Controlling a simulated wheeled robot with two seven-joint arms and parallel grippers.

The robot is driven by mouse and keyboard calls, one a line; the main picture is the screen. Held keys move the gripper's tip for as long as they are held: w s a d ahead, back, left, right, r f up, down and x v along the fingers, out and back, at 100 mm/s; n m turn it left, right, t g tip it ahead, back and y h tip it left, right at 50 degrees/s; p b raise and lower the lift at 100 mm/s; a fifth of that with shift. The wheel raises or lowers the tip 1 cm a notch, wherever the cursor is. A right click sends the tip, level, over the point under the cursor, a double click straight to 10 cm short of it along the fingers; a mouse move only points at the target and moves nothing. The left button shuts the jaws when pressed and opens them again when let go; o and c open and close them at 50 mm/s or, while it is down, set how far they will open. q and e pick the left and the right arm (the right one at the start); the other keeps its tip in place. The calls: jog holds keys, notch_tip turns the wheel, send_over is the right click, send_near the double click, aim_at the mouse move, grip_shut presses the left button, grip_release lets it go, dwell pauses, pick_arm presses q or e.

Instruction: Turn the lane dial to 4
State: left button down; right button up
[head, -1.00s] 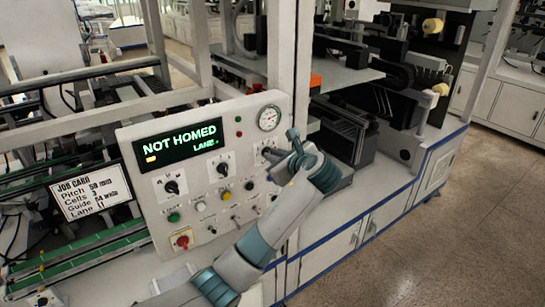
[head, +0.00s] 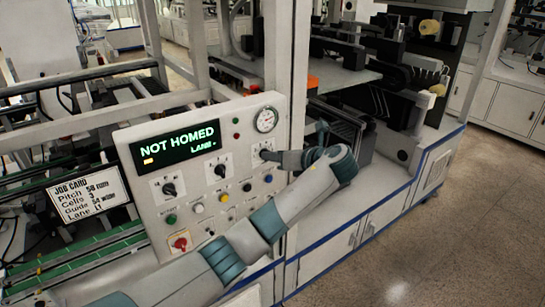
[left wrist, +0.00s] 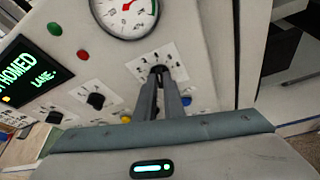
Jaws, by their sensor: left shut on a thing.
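The light control panel (head: 143,220) carries three black dials in a rising row. My left gripper (head: 270,155) reaches in from the right and is shut on the right-hand dial (left wrist: 157,70). In the left wrist view, its two dark fingers (left wrist: 158,85) close around the knob, hiding much of it. Marks ring this dial on a white plate, but they are too small to read, as is the setting. The display (head: 177,145) reads "NOT HOMED" and "LANE" with a small mark after it. My right gripper is not in view.
The middle dial (head: 220,171) and left dial (head: 169,189) sit beside it. Several coloured buttons and a red knob (head: 181,243) lie below. A gauge (head: 265,120) is just above. A job card (head: 88,192) reads "Lane L1". Open floor (head: 440,230) lies to the right.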

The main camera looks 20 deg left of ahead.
pick_arm(q)
jog(key=shift+f, duration=0.1)
jog(key=c, duration=1.9)
grip_release()
jog(key=shift+o, duration=0.2)
jog(key=shift+d, duration=0.1)
jog(key=v, duration=1.7)
jog(key=shift+d, duration=0.1)
